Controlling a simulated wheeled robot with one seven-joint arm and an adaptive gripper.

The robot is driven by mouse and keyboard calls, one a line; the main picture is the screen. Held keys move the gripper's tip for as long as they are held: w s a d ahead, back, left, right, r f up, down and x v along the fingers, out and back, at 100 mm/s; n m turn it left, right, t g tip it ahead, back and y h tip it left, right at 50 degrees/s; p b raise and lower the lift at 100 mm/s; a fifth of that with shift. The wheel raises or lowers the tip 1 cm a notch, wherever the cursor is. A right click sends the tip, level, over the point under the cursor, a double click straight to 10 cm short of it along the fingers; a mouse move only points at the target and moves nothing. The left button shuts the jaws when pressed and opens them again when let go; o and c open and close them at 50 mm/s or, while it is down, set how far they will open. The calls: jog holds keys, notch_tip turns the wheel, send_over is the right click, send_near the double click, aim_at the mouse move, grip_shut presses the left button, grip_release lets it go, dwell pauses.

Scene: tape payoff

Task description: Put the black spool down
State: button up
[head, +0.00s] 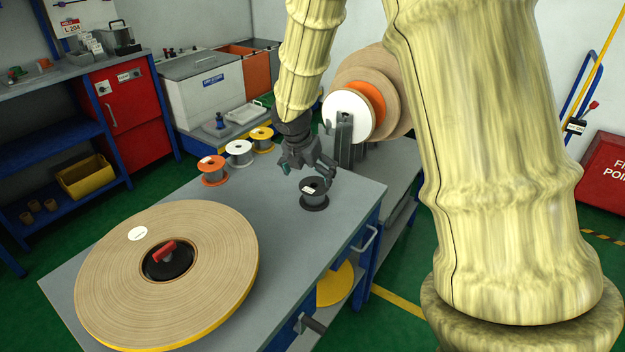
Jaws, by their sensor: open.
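The black spool (314,198) stands upright on the grey table top (290,250), near its right edge. It has a pale label on its upper face. My gripper (309,171) is just above and slightly behind the spool, with its fingers apart. The fingers look clear of the spool's top, though a small gap is hard to judge from this view.
A large tape reel (215,235) covers the table's left front. Orange (213,172), white (240,152) and yellow (262,138) spools stand along the back left edge. A stand with upright discs (347,117) is behind right. The table's middle is clear.

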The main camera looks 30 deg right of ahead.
jog(key=shift+v, duration=1.35)
